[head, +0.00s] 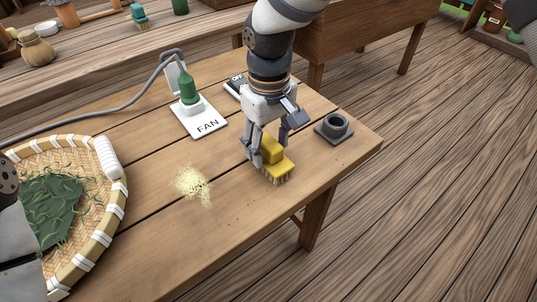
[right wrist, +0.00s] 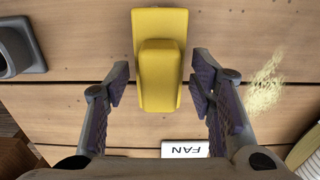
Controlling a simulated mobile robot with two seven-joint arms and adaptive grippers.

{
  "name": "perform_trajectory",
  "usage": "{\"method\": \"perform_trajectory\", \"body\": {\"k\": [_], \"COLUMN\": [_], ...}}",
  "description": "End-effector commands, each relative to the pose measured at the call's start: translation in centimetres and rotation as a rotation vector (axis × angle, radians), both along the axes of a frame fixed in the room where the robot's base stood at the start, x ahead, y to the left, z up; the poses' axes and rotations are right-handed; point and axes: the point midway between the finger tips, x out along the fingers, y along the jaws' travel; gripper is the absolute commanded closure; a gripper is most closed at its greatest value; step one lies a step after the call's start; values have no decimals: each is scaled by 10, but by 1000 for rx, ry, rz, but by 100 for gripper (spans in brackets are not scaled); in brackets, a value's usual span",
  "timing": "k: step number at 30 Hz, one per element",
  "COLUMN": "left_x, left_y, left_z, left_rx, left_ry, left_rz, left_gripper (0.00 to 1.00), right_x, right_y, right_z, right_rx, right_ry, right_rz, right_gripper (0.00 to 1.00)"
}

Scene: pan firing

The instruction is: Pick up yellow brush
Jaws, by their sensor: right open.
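The yellow brush (head: 280,167) lies bristles down on the wooden table, with its raised block-shaped handle on top. My right gripper (head: 273,143) is pointed down over the brush, its fingers on either side of the handle. In the right wrist view the brush (right wrist: 160,60) sits in the middle, and the open fingers of my right gripper (right wrist: 158,88) have clear gaps to both sides of it. A piece of my left arm shows at the left edge of the head view, but its gripper is out of view.
Pale yellow powder (head: 192,186) lies left of the brush. A woven basket (head: 116,215) with green leaves stands at the left. A FAN switch plate (head: 205,124) and an OFF switch (head: 237,83) are behind.

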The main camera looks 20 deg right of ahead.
Motion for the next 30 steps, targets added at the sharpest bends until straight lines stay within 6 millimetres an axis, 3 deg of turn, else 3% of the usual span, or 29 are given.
{"method": "perform_trajectory", "body": {"k": [4,9,11,22,26,30], "left_x": [1,1,1,2,5,18], "left_y": [0,0,0,0,0,0], "left_z": [1,1,0,2,5,17], "left_rx": [0,0,0,0,0,0], "left_ry": [-2,-2,-2,-5,-17,-62], "left_rz": [0,0,0,0,0,1], "left_gripper": [43,43,43,43,43,43], "right_x": [0,0,0,1,2,-21], "right_y": [0,0,0,0,0,15], "right_z": [2,2,2,9,33,74], "right_rx": [0,0,0,0,2,-1], "right_ry": [-3,-3,-3,-6,-10,-18], "right_rz": [0,0,0,-1,-2,1], "right_gripper": [52,91,100,100,100,100]}}
